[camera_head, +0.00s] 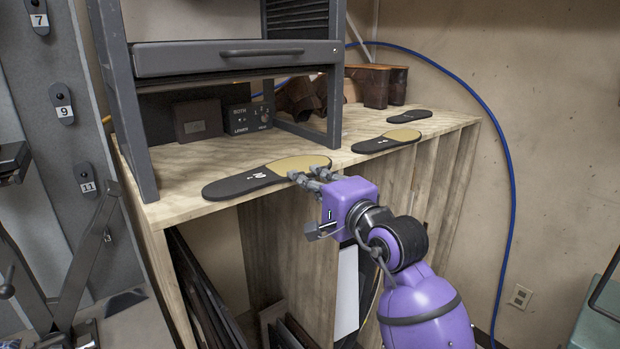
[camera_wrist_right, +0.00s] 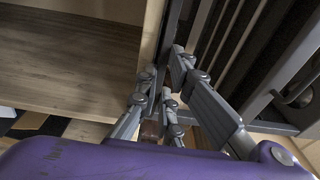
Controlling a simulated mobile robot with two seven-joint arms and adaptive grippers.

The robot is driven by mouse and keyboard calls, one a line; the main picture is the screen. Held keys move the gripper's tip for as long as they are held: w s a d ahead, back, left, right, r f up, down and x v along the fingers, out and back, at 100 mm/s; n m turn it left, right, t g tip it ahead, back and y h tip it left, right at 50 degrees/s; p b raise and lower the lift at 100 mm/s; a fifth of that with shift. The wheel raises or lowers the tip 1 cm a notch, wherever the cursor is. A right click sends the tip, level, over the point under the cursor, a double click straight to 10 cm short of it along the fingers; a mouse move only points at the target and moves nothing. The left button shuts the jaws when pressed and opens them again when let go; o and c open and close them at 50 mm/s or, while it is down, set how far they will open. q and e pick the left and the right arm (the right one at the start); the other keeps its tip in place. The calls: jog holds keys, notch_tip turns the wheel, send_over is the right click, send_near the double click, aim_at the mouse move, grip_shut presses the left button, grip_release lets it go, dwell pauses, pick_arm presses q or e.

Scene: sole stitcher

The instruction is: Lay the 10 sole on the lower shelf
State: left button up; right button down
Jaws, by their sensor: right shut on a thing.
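A dark sole with a tan heel pad (camera_head: 240,183) lies at the front edge of the wooden top, with a small white mark that I cannot read. My right gripper (camera_head: 312,178) is at the sole's near edge and is shut on it. In the right wrist view my right gripper's fingers (camera_wrist_right: 165,85) show close up, but their grip is hard to make out. Below the wooden top is an open space with several dark boards (camera_head: 205,295) leaning in it. I cannot tell which level is the lower shelf. My left gripper is not in view.
Two more soles lie further right, one at the front edge (camera_head: 385,142) and one behind it (camera_head: 409,116). A grey metal rack (camera_head: 235,57) stands on the wooden top, with a control box (camera_head: 248,117) under it. Soles marked 7, 9 and 11 hang at left (camera_head: 62,103).

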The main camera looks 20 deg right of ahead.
jog(key=c, duration=1.8)
grip_release()
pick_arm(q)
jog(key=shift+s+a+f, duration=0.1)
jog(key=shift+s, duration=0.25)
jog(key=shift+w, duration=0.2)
pick_arm(e)
jog(key=v, duration=1.2)
jog(key=shift+r, duration=0.1)
